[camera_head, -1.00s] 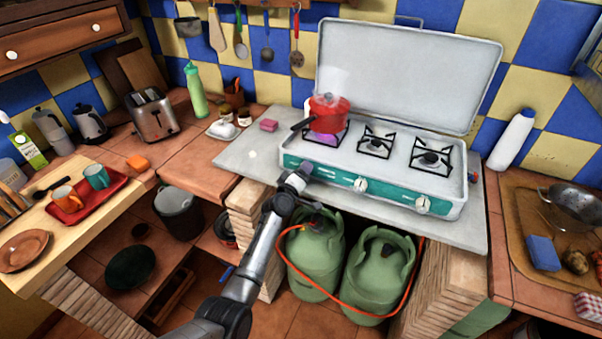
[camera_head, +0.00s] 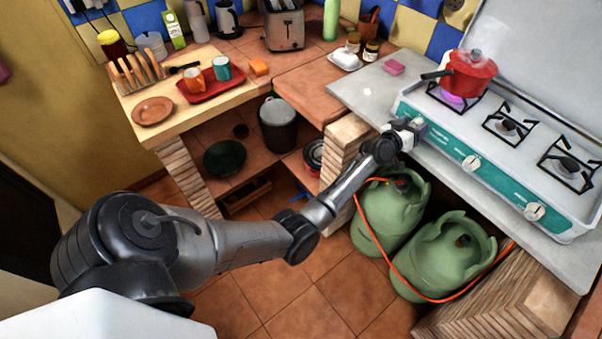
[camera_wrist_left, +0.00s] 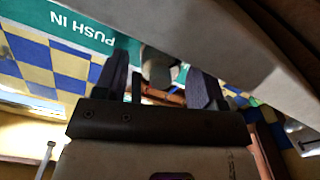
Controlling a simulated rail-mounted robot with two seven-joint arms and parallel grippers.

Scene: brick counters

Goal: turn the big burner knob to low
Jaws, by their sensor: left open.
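The gas stove (camera_head: 500,180) has a teal front panel with white knobs. A middle knob (camera_head: 471,163) and a right knob (camera_head: 534,211) show clearly in the head view. My left gripper (camera_head: 413,128) is at the panel's left end, below the lit burner, and hides what is there. In the left wrist view, the open fingers of my left gripper (camera_wrist_left: 162,84) stand on either side of a greyish knob (camera_wrist_left: 156,66). I cannot tell whether they touch it. Upside-down "PUSH IN" lettering shows beside it. The knob's setting is not readable. My right gripper is out of view.
A red pot (camera_head: 469,74) sits on the left burner over a purple flame (camera_head: 450,97). The other two burners are empty. Green gas bottles (camera_head: 391,215) with an orange hose stand below. A pink sponge (camera_head: 393,67) lies left of the stove.

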